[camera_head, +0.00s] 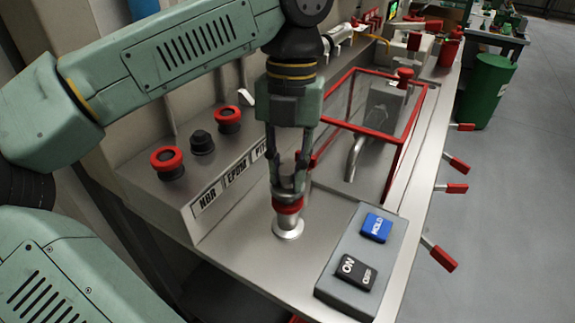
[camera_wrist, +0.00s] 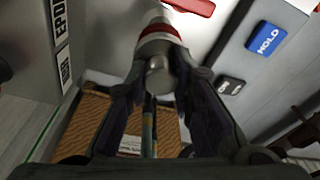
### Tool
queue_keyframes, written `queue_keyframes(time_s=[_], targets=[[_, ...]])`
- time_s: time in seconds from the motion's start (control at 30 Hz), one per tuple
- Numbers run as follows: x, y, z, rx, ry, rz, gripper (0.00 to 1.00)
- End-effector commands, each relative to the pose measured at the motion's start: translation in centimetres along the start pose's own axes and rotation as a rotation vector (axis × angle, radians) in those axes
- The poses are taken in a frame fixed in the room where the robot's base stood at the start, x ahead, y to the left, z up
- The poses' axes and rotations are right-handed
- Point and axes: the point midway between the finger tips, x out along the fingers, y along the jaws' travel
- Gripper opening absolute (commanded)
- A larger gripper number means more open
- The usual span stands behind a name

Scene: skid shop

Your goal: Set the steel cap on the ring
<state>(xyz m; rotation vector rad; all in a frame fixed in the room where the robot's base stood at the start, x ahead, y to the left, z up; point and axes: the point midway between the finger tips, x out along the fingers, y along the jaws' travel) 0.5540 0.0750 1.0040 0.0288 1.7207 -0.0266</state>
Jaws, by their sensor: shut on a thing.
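My gripper (camera_head: 288,190) points down over the steel bench, its fingers closed about a small steel piece, which I take to be the steel cap. In the wrist view the cap (camera_wrist: 158,70) shows as a rounded steel end between the fingertips (camera_wrist: 160,85). Right below the fingertips is a red ring (camera_head: 288,206); it also shows as a red band in the wrist view (camera_wrist: 160,32). Under it a pale steel stub with a flared foot (camera_head: 288,229) stands upright on the bench. The fingers partly hide the cap, and I cannot tell whether cap and ring touch.
A control box with a blue HOLD button (camera_head: 376,227) and a black ON button (camera_head: 355,271) sits at right. A red-framed guard (camera_head: 372,131) stands close behind. At left a ledge bears red knobs (camera_head: 167,161) and a black knob (camera_head: 202,142). Red-handled levers (camera_head: 440,258) line the edge.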

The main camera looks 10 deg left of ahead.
Motion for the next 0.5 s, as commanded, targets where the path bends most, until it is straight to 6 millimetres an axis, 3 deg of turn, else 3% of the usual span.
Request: queue_keyframes(time_s=[0.5], targets=[[0.93,0.00,0.14,0.000,0.000,0.000,0.02]])
